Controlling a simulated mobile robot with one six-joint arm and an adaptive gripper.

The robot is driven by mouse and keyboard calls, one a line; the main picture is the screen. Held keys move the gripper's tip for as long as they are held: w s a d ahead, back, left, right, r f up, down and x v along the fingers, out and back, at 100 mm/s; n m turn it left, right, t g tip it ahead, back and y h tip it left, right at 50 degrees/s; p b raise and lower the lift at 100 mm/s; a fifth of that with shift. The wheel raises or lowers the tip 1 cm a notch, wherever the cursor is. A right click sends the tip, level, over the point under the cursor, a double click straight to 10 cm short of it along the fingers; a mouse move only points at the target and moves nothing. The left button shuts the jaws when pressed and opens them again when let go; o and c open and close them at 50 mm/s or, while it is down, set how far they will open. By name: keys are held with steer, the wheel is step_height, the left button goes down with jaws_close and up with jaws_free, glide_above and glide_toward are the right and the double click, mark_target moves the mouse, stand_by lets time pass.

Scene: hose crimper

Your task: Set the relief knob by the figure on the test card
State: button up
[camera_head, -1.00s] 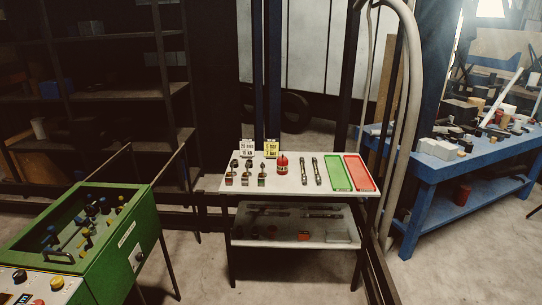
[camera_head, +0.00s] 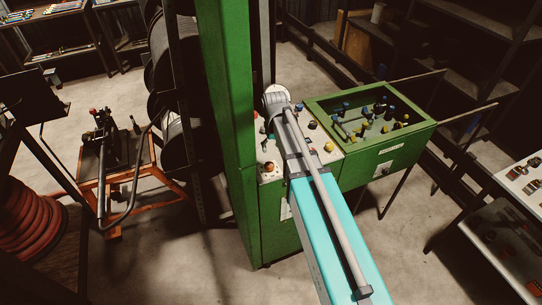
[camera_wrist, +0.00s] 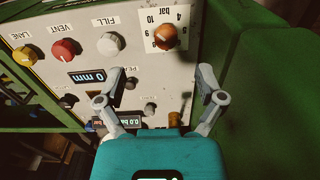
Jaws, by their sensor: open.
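The relief knob (camera_wrist: 166,36) is an orange-brown knob on a white dial plate marked in bar, upside down in the wrist view. It is on the white control panel (camera_wrist: 128,75); the panel also shows in the head view (camera_head: 275,172), partly behind my arm. I cannot read which figure the knob points at. My gripper (camera_wrist: 157,80) is open and empty. Its two fingers stand apart in front of the panel, with the knob ahead of the gap between them. The gripper's fingers are not clear in the head view. The test card is not in any current view.
A green column (camera_head: 226,140) rises beside the panel. A green bin (camera_head: 370,130) with fittings adjoins it.

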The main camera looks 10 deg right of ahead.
mark_target(269, 164)
steer(key=w, duration=0.1)
steer(key=a+r, duration=0.1)
steer(key=w+p, duration=0.1)
steer(key=shift+w+a+r, duration=0.25)
steer(key=shift+w+r, duration=0.1)
steer(key=shift+f+b, duration=0.2)
steer(key=shift+b, duration=0.1)
step_height(269, 164, down, 13)
steer(key=b, duration=1.3)
steer(key=shift+f, duration=0.2)
steer(key=c, duration=1.2)
steer(key=shift+o, duration=0.2)
steer(key=shift+n, duration=0.3)
